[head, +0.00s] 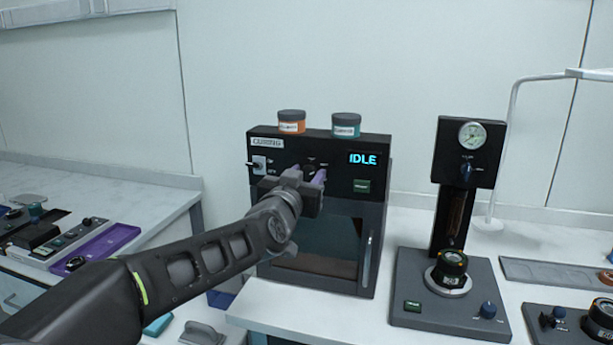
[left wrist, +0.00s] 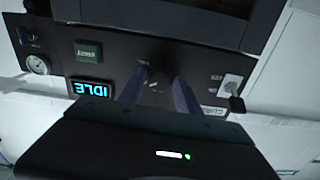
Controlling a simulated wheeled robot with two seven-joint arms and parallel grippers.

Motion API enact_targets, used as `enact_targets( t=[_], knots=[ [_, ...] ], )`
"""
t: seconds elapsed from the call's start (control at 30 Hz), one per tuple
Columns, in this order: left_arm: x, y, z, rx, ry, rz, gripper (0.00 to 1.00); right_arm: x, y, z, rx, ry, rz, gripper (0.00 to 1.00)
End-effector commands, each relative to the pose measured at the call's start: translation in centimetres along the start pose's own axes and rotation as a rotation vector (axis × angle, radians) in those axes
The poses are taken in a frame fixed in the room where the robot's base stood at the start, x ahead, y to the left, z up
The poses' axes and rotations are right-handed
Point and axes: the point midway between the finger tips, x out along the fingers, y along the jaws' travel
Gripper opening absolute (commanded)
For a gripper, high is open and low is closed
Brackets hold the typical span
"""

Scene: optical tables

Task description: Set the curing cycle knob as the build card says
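The black curing oven (head: 350,205) stands on the bench with a cyan IDLE display (head: 363,159). Its dark round knob (head: 309,169) sits mid-panel, partly hidden by my left gripper (head: 306,175). In the left wrist view, which shows the panel upside down, the knob (left wrist: 158,78) lies between the two purple fingers of my left gripper (left wrist: 159,84). The fingers are apart, one on each side of the knob, and a gap seems to show beside it. The knob's marks are too small to read. I see no readable build card. My right gripper is out of view.
An orange jar (head: 291,122) and a teal jar (head: 346,126) stand on the oven. A toggle switch (head: 260,165) is left of the knob, and a green button (head: 362,186) is under the display. A gauge stand (head: 468,165) is at right.

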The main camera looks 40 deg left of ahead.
Motion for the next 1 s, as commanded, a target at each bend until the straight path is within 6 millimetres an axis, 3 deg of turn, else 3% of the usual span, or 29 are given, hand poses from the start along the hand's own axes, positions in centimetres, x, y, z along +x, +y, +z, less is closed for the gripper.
enact_targets(
  t=[0.47, 1.0],
  knots=[
    [-0.02, -0.01, 0.01, 0.000, 0.000, 0.000, 0.00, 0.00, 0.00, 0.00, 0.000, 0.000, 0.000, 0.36],
    [-0.02, -0.01, 0.11, -0.057, 0.000, 0.000, 0.00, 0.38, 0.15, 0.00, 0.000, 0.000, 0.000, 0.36]
  ],
)
